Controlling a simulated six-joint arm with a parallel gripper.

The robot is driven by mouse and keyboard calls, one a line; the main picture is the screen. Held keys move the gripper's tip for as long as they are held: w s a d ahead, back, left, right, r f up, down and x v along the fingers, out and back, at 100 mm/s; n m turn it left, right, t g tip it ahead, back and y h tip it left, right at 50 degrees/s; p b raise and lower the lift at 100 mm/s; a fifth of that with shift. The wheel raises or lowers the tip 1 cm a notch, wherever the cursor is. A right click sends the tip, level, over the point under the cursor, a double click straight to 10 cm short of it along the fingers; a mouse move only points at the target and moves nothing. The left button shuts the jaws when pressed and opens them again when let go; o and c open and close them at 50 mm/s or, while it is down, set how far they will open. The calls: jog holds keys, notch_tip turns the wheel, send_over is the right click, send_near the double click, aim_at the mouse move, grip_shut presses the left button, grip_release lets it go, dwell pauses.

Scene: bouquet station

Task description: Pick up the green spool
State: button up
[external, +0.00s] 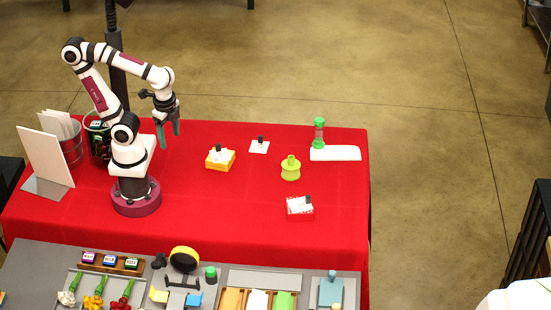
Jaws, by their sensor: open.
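A yellow-green spool-shaped object (291,170) with a knob on top stands upright on the red table (230,230), right of its middle. Another upright object with bright green ends (319,123) and a narrower, see-through-looking middle stands behind it, to the right. My gripper (169,139) hangs above the table's left part, pointing down, with its two green fingers apart and nothing between them. It is well to the left of both green objects.
A grey bench (222,270) with flowers and trays runs along the front.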

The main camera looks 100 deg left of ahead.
jog(key=o, duration=0.5)
jog(key=w+d+n+g+h, duration=0.2)
jog(key=w+d+n+h, duration=0.15)
jog(key=n, duration=0.25)
jog(key=n+t+h, duration=0.8)
jog(key=n+t, duration=0.1)
jog(key=n, duration=1.3)
send_near(294, 167)
jog(key=s+d+r, duration=0.5)
jog(key=s+d, duration=0.2)
jog(key=d, duration=0.1)
jog(key=a+f+n+t, duration=0.1)
jog(key=a+n, duration=0.1)
jog(key=w+a+f+n+t+y, duration=0.1)
jog(key=a+f+n+t, duration=0.1)
jog(key=a, duration=0.1)
jog(key=a+f+n+t+y, duration=0.1)
jog(key=a+f+n, duration=0.1)
jog(key=a+n, duration=0.1)
jog(key=shift+w+a+f, duration=0.1)
jog(key=shift+w, duration=0.1)
jog(key=x, duration=1.5)
jog(key=shift+w+a, duration=0.3)
